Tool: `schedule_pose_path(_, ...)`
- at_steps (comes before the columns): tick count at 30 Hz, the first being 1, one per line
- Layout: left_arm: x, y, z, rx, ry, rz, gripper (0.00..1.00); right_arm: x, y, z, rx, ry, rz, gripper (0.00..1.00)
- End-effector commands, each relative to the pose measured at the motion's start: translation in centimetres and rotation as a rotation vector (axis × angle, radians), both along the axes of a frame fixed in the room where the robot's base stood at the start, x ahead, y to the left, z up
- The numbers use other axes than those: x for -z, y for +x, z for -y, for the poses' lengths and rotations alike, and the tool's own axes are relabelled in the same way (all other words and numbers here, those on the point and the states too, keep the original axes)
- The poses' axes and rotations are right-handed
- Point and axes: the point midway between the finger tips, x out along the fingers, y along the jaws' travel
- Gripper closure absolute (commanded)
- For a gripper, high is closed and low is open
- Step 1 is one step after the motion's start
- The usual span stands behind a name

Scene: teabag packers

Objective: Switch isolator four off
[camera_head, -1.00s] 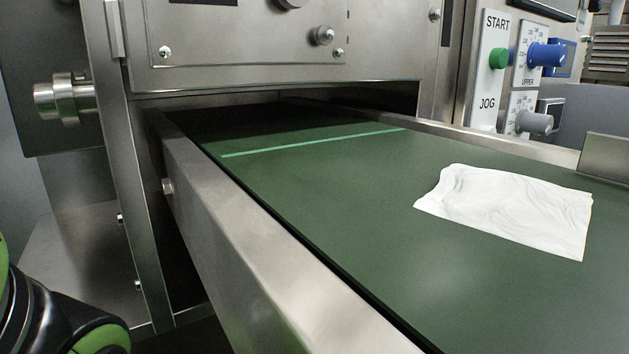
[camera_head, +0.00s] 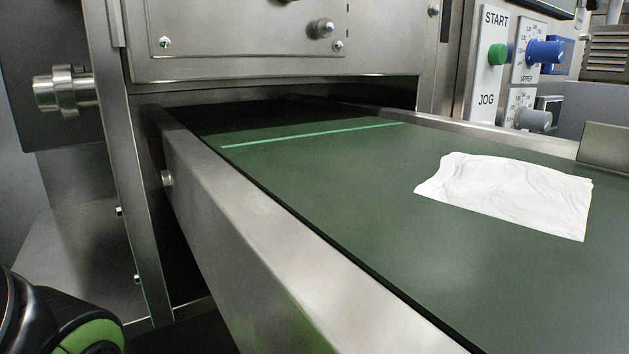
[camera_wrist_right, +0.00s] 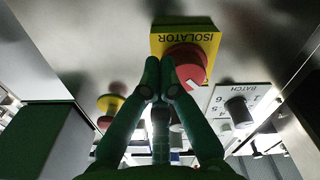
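In the right wrist view, a yellow plate marked ISOLATOR (camera_wrist_right: 206,40), upside down in the picture, carries a red rotary knob (camera_wrist_right: 188,63). I cannot read a number on it, so I cannot tell which isolator it is. My right gripper (camera_wrist_right: 159,66) has its two green fingertips close together, at the left side of the red knob. It looks shut with nothing between the tips. Whether the fingertips touch the knob is unclear. The head view shows neither this isolator nor my grippers.
A second red-and-yellow control (camera_wrist_right: 110,104) and a BATCH dial (camera_wrist_right: 238,110) flank the fingers. In the head view, a green conveyor belt (camera_head: 330,170) carries a white crumpled sheet (camera_head: 508,193). The START/JOG panel (camera_head: 490,75) stands at back right.

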Motion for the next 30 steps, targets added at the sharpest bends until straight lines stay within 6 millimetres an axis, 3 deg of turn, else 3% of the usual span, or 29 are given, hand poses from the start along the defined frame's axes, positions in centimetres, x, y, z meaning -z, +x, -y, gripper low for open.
schedule_pose_path(10, 0.0, 0.1, 0.1, 0.002, 0.003, -0.003, 0.60, 0.5, 0.0, 0.8, 0.000, 0.001, -0.002, 1.00)
schedule_pose_path(24, 0.0, 0.1, 0.1, 0.002, 0.004, -0.004, 0.60, 0.6, -4.6, 3.2, 0.001, 0.001, -0.003, 1.00)
schedule_pose_path(30, 0.1, 0.1, 0.1, 0.001, 0.005, -0.004, 0.60, 0.5, -5.0, 3.4, 0.001, 0.000, -0.002, 1.00)
